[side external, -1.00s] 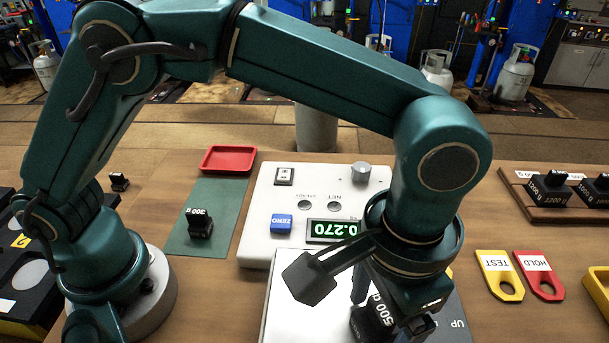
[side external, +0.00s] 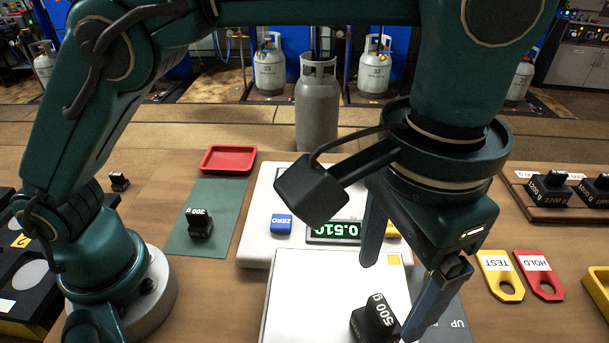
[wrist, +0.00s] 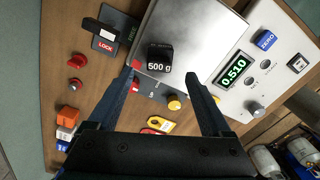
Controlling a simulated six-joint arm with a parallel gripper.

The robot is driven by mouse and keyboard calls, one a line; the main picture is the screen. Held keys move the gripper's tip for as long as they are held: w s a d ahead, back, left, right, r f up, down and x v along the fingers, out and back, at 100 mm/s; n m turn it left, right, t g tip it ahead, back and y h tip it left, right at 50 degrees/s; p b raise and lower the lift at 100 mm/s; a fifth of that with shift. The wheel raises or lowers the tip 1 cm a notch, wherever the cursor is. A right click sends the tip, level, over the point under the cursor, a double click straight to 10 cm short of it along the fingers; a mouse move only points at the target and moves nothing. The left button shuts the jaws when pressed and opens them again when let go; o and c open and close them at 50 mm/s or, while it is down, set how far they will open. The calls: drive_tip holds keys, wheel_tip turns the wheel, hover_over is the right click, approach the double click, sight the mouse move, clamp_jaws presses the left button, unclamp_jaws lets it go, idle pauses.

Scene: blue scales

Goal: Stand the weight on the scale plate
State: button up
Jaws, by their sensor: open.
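The black 500 g weight (side external: 377,317) stands upright on the silver scale plate (side external: 300,295), near the plate's edge. In the wrist view the weight (wrist: 160,55) also sits on the plate (wrist: 200,25), with its label towards me. My gripper (side external: 390,300) is open and empty, raised above the weight with its fingers apart from it. In the wrist view my gripper (wrist: 160,65) has its two fingers spread wide. The green display (wrist: 234,68) reads 0.510. The base of the weight is partly cut off in the side view.
A 300 g weight (side external: 200,224) stands on a green mat (side external: 222,195), near a red tray (side external: 229,158). Yellow TEST (side external: 500,275) and red HOLD (side external: 539,275) tags lie right of the scale. A wooden rack (side external: 550,211) holds more weights.

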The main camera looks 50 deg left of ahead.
drive_tip(key=shift+w+a+r, duration=0.15)
drive_tip(key=shift+a+r, duration=0.15)
drive_tip(key=w+a+r+n+t+h, duration=0.15)
drive_tip(key=a+r, duration=0.25)
drive_tip(key=a, duration=0.8)
drive_tip(key=s+a+f+n+t, duration=0.1)
drive_tip(key=s+a+f+t, duration=0.1)
drive_tip(key=a, duration=0.4)
drive_tip(key=s+a+f+n+t+y, duration=0.1)
drive_tip(key=s+a+f+n+t, duration=0.1)
drive_tip(key=s+a, duration=0.2)
drive_tip(key=shift+s+a+f, duration=0.25)
drive_tip(key=shift+a+f, duration=0.15)
drive_tip(key=shift+a, duration=0.45)
